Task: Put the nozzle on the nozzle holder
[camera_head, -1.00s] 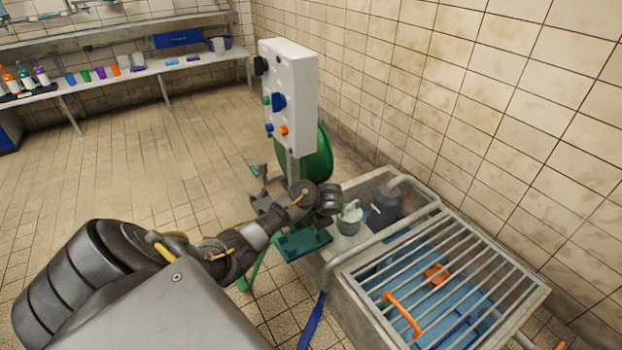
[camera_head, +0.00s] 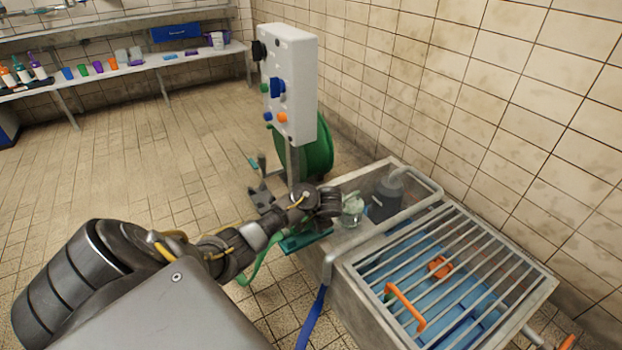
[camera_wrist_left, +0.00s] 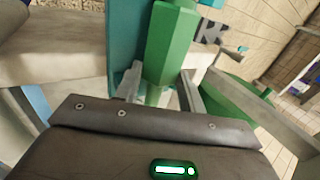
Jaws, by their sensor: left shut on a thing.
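My left gripper (camera_wrist_left: 160,92) is shut on the green nozzle (camera_wrist_left: 172,45), which stands between its two fingers in the left wrist view. A flat teal piece (camera_wrist_left: 123,38), which looks like the nozzle holder, is right beside the nozzle there. Whether they touch or the nozzle is seated, I cannot tell. In the head view the teal holder (camera_head: 305,241) is at the near left edge of the metal sink unit, under my left wrist. The arm hides the fingers and most of the nozzle there. My right gripper is not in view.
The sink unit has a barred rack (camera_head: 450,270) over a blue basin. A pale green container (camera_head: 352,212) and a dark grey jug (camera_head: 386,198) stand near my wrist. A white control panel (camera_head: 290,85) and green reel (camera_head: 318,155) are behind. Open floor is at left.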

